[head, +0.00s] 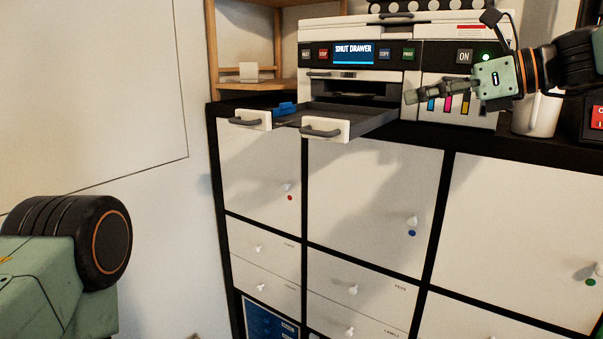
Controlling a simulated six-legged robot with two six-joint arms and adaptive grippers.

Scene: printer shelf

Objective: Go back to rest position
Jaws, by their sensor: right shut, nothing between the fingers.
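My right gripper (412,98) is shut and empty. It points left in front of the printer (430,53), at its ink colour strips. The printer stands on top of the black and white cabinet, and its screen (352,54) reads "SHUT DRAWER". A blue piece (287,109) shows at the drawer's left side. My left arm shows only as a green and black part at the lower left; its gripper is out of view.
The cabinet (374,190) has white doors with small knobs and red, blue and green dots. A white mug (538,114) stands right of the printer, behind my right arm. A wooden shelf (245,45) is at the back left. The white wall is at the left.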

